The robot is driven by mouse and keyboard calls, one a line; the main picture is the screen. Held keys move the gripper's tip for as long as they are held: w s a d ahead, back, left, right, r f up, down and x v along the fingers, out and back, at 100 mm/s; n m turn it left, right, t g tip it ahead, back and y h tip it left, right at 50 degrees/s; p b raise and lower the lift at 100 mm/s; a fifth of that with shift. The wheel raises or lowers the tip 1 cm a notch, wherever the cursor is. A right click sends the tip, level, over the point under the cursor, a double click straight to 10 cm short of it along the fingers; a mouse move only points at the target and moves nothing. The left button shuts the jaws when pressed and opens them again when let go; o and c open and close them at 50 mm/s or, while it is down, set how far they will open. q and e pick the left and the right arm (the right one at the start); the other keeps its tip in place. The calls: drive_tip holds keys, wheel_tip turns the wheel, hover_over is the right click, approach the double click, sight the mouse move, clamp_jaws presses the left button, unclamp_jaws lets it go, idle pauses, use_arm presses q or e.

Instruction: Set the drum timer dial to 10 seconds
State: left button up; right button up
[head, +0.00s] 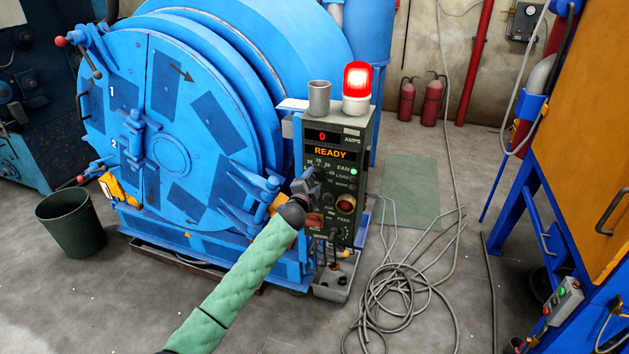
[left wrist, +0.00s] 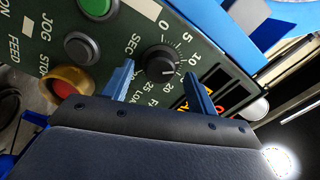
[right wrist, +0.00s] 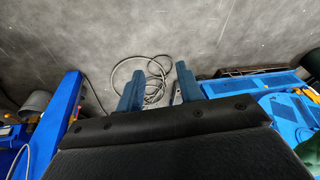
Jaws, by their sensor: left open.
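The drum timer dial (left wrist: 160,60) is a round black knob on the dark green control box (head: 352,133). Numbers from 0 to 25 and the word SEC surround it in the left wrist view; I cannot tell surely where its pointer stands. My left gripper (left wrist: 158,70) is open, with one blue finger on each side of the dial and visible gaps to it. In the head view my left gripper (head: 312,184) is in front of the box and hides the dial. My right gripper (right wrist: 158,70) is open and empty above the floor, seen only in the right wrist view.
The box shows 0 AMPS and READY, under a lit red beacon (head: 357,82) and a grey cup (head: 319,98). A green button (left wrist: 82,47) and a red button (left wrist: 66,85) are near the dial. The blue drum (head: 165,140) stands left; cable coils (head: 400,290) lie right.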

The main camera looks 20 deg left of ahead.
use_arm(q)
drive_tip(key=s, duration=0.5)
drive_tip(key=shift+s+b, duration=0.3)
drive_tip(key=shift+b, duration=0.05)
use_arm(e)
drive_tip(key=shift+w+a+f, duration=0.2)
drive_tip(key=shift+a+f, duration=0.25)
drive_tip(key=shift+w+a+f, duration=0.2)
drive_tip(key=shift+a+f, duration=0.2)
drive_tip(key=shift+f, duration=0.05)
drive_tip(key=shift+r, duration=0.15)
use_arm(q)
drive_tip(key=shift+a, duration=0.1)
use_arm(e)
drive_tip(key=shift+s, duration=0.1)
